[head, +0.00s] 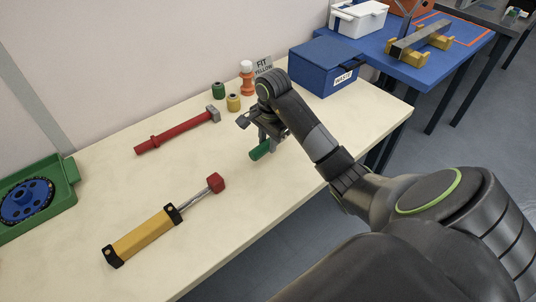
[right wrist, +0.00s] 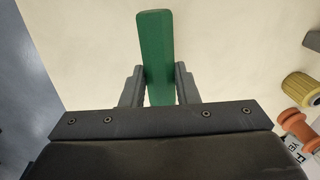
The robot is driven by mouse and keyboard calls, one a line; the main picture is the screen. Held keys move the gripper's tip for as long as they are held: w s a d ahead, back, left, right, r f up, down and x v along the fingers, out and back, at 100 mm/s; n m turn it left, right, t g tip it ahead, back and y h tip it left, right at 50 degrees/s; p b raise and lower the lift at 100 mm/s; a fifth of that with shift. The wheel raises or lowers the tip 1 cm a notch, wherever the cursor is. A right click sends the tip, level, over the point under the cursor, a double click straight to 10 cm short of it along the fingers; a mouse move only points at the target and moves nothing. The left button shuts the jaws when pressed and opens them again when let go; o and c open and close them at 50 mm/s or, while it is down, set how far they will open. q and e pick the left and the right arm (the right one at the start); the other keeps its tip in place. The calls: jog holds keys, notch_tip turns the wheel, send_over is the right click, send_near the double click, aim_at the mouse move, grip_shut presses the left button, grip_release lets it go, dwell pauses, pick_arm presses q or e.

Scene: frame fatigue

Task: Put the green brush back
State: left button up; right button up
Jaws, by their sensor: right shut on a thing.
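The green brush (head: 261,150) is in my right gripper (head: 266,137), over the right part of the cream table. In the right wrist view the green brush (right wrist: 155,60) stands between the two fingers of my right gripper (right wrist: 157,85), which are shut on it. Only its plain green length shows; any bristles are hidden. I cannot tell whether it touches the table. My left gripper is not in view.
A red tool (head: 178,131), a yellow-handled tool (head: 145,235) and a green tray (head: 62,180) lie on the table (head: 200,260). Small green (head: 218,90) and yellow (head: 234,103) parts, an orange-white piece (head: 247,78), a "FIT YELLOW" sign (head: 263,66) and a blue waste box (head: 323,66) stand behind.

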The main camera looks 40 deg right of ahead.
notch_tip(320, 180, down, 4)
jog(key=shift+r+b, duration=0.15)
jog(key=shift+b, duration=0.4)
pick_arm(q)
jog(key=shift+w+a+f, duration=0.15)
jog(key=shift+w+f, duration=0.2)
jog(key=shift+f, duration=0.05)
pick_arm(e)
jog(key=shift+f, duration=0.2)
jog(key=o, duration=0.6)
jog(key=shift+f, duration=0.15)
jog(key=o, duration=0.5)
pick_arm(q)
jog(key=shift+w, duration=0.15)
